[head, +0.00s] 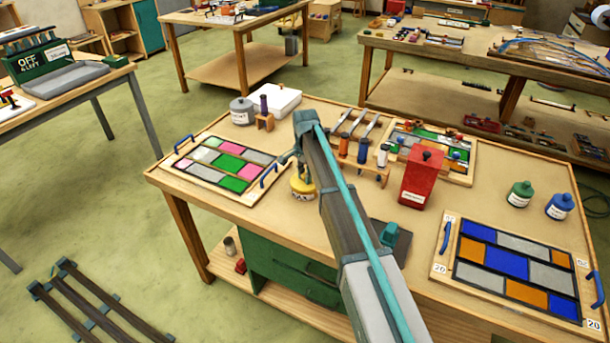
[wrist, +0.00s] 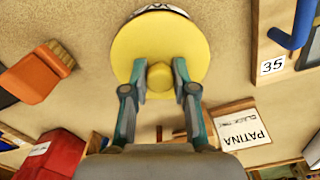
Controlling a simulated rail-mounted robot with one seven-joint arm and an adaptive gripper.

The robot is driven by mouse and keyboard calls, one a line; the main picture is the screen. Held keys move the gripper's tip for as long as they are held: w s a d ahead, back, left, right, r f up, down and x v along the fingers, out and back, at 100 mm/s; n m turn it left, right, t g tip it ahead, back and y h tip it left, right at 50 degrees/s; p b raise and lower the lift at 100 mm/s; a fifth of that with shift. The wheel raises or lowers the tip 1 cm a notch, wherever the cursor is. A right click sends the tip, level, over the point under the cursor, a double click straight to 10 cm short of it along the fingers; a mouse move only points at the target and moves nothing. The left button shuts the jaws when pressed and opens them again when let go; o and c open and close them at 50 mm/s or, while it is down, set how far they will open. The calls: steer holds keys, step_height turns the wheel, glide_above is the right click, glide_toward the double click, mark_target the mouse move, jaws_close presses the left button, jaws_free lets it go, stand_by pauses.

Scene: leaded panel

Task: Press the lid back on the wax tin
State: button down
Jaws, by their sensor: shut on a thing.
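The wax tin (head: 303,192) stands near the front edge of the bench, with a yellow body and a pale label. Its round yellow lid (wrist: 160,45) has a knob in the middle. My gripper (wrist: 160,78) is shut on the knob, one finger on each side, and points down over the tin; it also shows in the head view (head: 299,168). In the wrist view the lid hides most of the tin, and a bit of label (wrist: 165,9) shows past its edge. I cannot tell whether the lid is fully seated.
A leaded panel (head: 225,163) with blue handles lies left of the tin. A wooden tool rack (head: 355,167) and a red box (head: 421,180) stand to the right. An orange brush (wrist: 40,75) lies near. Some bare bench surrounds the tin.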

steer(key=c, duration=0.8)
jaws_free()
steer(key=shift+c, duration=0.2)
steer(key=shift+f, duration=0.6)
steer(key=shift+r, duration=0.2)
stand_by(0.7)
steer(key=o, duration=0.6)
